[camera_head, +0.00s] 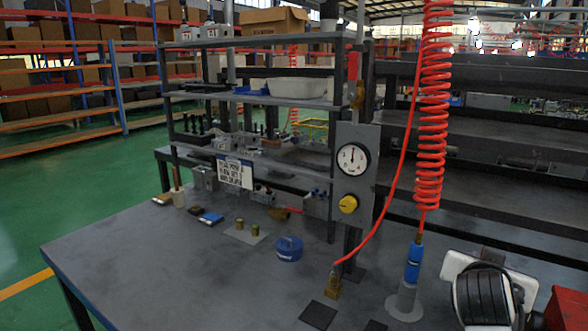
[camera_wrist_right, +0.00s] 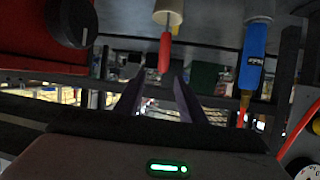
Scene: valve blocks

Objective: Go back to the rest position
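My right gripper (camera_wrist_right: 160,84) shows in the right wrist view with its two dark fingers apart and nothing visible between them. That view appears upside down. A red-handled item (camera_wrist_right: 165,52) shows beyond the fingertips, apart from them as far as I can tell. A blue air tool (camera_wrist_right: 254,55) shows to its right. In the head view neither gripper is visible. There the blue air tool (camera_head: 413,262) stands upright in a grey holder (camera_head: 405,303) under a red coiled hose (camera_head: 431,110).
The grey workbench (camera_head: 130,260) carries a gauge panel (camera_head: 356,170) with a yellow knob, a blue round container (camera_head: 289,249), and a black reel (camera_head: 484,297) at the right. A shelf rack (camera_head: 250,97) stands behind. The bench's front left is clear.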

